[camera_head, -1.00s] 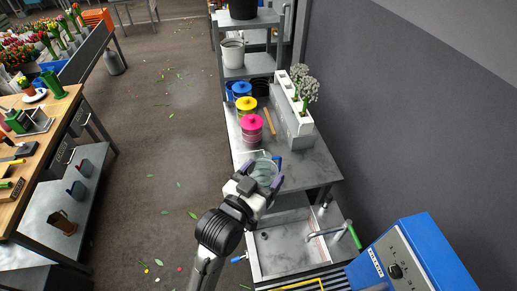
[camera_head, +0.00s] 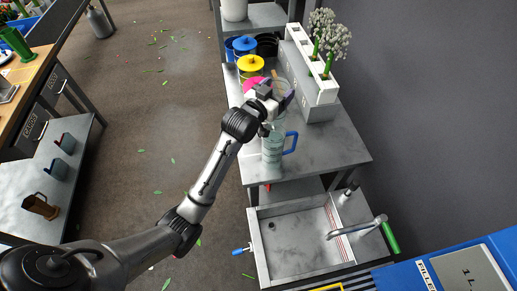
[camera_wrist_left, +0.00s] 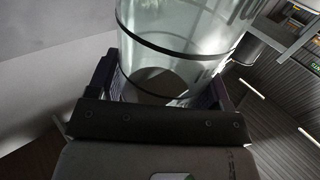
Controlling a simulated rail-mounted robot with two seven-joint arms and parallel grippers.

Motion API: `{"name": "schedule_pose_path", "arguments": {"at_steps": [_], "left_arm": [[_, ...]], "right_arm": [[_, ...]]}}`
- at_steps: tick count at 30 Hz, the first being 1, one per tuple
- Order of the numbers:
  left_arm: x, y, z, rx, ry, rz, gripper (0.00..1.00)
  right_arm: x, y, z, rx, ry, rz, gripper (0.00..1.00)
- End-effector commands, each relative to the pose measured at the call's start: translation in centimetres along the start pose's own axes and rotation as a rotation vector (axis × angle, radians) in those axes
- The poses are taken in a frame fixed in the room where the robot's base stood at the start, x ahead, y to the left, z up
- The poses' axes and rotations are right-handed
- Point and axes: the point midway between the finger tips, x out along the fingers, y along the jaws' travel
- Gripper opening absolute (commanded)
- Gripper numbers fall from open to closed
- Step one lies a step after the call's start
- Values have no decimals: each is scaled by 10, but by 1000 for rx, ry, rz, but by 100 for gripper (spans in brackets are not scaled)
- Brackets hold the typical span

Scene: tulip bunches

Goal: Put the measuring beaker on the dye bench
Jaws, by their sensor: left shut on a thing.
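The measuring beaker (camera_head: 272,149) is clear, with a blue handle on its right side. In the head view it appears at the front left of the dye bench (camera_head: 330,150), a grey metal table. In the left wrist view a clear cylinder with dark bands (camera_wrist_left: 180,45) fills the space between the fingers (camera_wrist_left: 160,95); no handle shows there. I cannot tell whether the beaker's base touches the bench. My right gripper is out of view.
A white planter (camera_head: 318,75) with pale flowers is at the back right. A sink (camera_head: 298,240) with a green-handled tap is in front. The bench's right front is clear.

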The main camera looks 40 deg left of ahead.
Motion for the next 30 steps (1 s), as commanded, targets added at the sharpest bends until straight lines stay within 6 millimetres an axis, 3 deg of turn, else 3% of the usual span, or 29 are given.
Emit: {"name": "schedule_pose_path", "arguments": {"at_steps": [1, 10, 15, 30], "left_arm": [[8, -14, 19, 3, 2, -11, 26], [41, -78, 59, 2, 1, -65, 26], [41, -88, 103, 1, -2, -73, 26], [40, -96, 168, -1, -2, -82, 26]], "right_arm": [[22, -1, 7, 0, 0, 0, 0], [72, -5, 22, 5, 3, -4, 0], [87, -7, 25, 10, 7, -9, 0], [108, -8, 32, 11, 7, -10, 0]]}}
